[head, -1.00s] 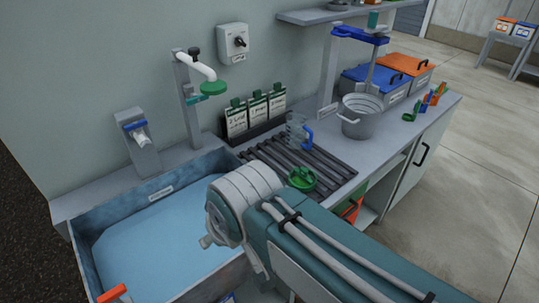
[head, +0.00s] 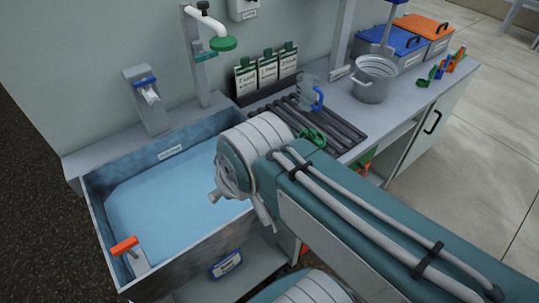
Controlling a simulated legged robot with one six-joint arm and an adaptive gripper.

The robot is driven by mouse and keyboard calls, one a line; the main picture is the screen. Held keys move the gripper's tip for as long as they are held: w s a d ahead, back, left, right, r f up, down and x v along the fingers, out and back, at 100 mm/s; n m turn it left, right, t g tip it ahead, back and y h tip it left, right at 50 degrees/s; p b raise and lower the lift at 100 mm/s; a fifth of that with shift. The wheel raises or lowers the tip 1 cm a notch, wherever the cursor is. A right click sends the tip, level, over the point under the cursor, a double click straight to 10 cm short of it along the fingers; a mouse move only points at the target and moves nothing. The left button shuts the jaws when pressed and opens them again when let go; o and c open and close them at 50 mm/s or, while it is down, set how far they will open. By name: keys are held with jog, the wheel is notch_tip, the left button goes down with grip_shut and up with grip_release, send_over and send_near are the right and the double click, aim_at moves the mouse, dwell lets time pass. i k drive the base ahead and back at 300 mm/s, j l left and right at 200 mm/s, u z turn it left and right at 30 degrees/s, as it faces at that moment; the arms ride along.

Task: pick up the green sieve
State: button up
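A green round item that looks like the green sieve (head: 314,137) lies on the dark ribbed draining rack (head: 340,128), right of the sink. My arm covers part of it, so its full shape is hidden. My arm crosses the lower right and middle of the head view, with a rounded joint in front of the sink and the rack. My gripper is not in view, and I cannot see its fingers.
A water-filled sink (head: 92,212) with an orange handle (head: 124,245) is at left. A clear jug with a blue handle (head: 318,98) and a metal bucket (head: 372,84) stand beyond the sieve. A tap with a green head (head: 222,44) overhangs the sink's back.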

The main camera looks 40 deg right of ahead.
aim_at(317, 138)
jog(key=l, duration=1)
jog(key=k+l, duration=0.1)
jog(key=l, duration=0.9)
